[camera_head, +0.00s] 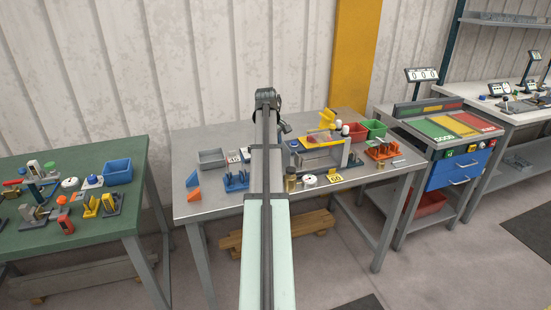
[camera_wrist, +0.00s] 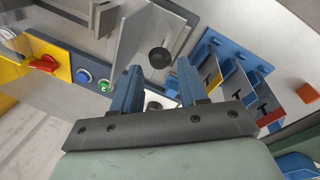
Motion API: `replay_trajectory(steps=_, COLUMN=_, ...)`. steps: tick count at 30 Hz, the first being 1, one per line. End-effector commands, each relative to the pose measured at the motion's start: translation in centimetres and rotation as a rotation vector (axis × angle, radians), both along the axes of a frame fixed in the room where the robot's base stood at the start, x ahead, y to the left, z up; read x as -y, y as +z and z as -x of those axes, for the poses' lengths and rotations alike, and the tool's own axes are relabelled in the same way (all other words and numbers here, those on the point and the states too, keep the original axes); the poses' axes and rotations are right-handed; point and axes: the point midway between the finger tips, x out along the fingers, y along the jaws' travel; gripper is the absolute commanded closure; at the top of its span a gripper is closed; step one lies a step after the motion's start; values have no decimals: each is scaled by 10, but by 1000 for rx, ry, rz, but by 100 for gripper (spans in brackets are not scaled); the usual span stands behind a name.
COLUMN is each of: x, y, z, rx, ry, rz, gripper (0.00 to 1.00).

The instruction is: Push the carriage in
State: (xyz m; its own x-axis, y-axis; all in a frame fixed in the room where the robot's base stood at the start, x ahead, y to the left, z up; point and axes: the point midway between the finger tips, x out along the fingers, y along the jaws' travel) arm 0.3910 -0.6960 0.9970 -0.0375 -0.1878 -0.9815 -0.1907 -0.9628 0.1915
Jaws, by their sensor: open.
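In the wrist view, a grey metal plate with a round black knob (camera_wrist: 159,57) stands just beyond my fingertips; it looks like the carriage (camera_wrist: 135,35), though I cannot be sure. My gripper (camera_wrist: 158,68) is open, its two blue fingers apart, with the knob showing between and just past the tips. Nothing is held between the fingers. I cannot tell whether a finger touches the plate. In the head view, the bender (camera_head: 320,157) is a grey and blue unit on the grey bench, right of my arm. My arm hides part of the bench, and the fingers do not show clearly there.
A blue rack (camera_wrist: 225,75) stands close on the right. Red (camera_head: 355,131) and green (camera_head: 375,128) bins stand at the bench's back right. The bench's front left (camera_head: 215,205) is clear.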

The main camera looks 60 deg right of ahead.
Motion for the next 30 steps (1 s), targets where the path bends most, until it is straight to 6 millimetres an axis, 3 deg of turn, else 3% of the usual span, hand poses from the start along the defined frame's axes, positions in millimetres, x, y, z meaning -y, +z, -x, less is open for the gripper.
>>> replay_trajectory(steps=6, x=6, y=-33, z=2, rx=-1, ry=-1, rz=-1, gripper=57)
replay_trajectory(steps=12, x=10, y=-50, z=2, rx=0, ry=-1, rz=-1, gripper=57)
replay_trajectory(steps=25, x=11, y=-57, z=2, rx=0, ry=-1, rz=0, gripper=57)
replay_trajectory(steps=30, x=11, y=-56, z=2, rx=0, ry=-1, rz=0, gripper=72)
